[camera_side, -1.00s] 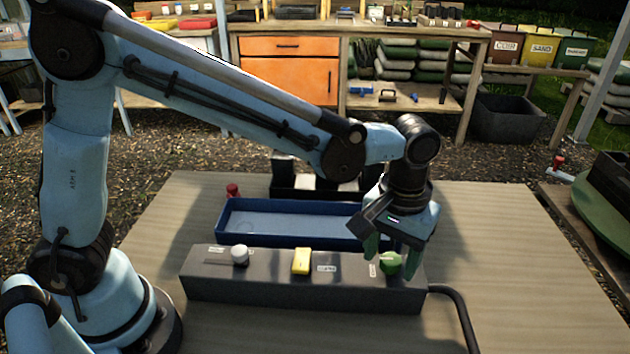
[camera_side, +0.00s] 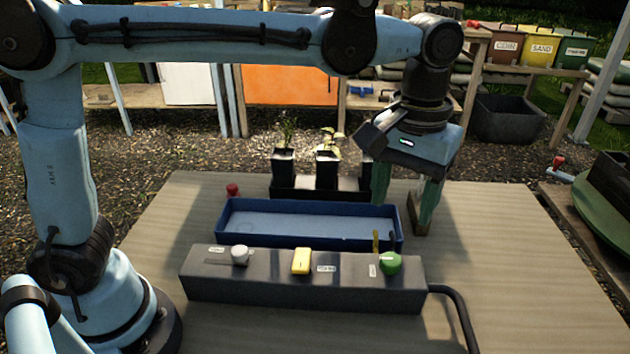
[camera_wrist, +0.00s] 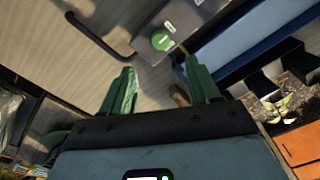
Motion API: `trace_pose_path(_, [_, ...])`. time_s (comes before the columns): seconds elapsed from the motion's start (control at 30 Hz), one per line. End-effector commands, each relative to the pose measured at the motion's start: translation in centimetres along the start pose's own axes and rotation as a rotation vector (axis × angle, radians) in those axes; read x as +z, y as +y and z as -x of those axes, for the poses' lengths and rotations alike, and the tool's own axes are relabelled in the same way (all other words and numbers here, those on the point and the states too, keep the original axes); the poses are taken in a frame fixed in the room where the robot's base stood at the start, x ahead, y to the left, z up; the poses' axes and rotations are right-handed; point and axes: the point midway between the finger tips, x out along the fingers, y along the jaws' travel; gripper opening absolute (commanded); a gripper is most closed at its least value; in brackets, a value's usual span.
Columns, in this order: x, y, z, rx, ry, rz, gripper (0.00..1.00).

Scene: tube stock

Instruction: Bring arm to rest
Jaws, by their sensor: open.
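My gripper (camera_side: 403,212) is open above the right end of the blue tray, raised clear of the dark control box (camera_side: 300,291). Its two green fingers also show apart in the wrist view (camera_wrist: 160,78). The box carries a white knob (camera_side: 240,255), a yellow switch (camera_side: 301,261) and a green knob (camera_side: 390,264). The green knob also shows in the wrist view (camera_wrist: 161,41), beyond the fingers. A small brown thing (camera_wrist: 179,96) shows between the fingers in the wrist view; I cannot tell what it is.
The blue tray (camera_side: 300,241) lies behind the box and looks empty. Behind it, a black tray (camera_side: 300,194) holds potted plants (camera_side: 328,160), partly hidden by my gripper. A thin yellow piece (camera_side: 376,241) stands near the green knob. A cable leaves the box at right. The right tabletop is clear.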

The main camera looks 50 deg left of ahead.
Motion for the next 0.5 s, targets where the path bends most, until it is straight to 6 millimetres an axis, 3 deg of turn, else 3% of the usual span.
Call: trace_pose_path(0.5, [-0.02,-0.23,0.76,0.003,0.004,0.000,0.61])
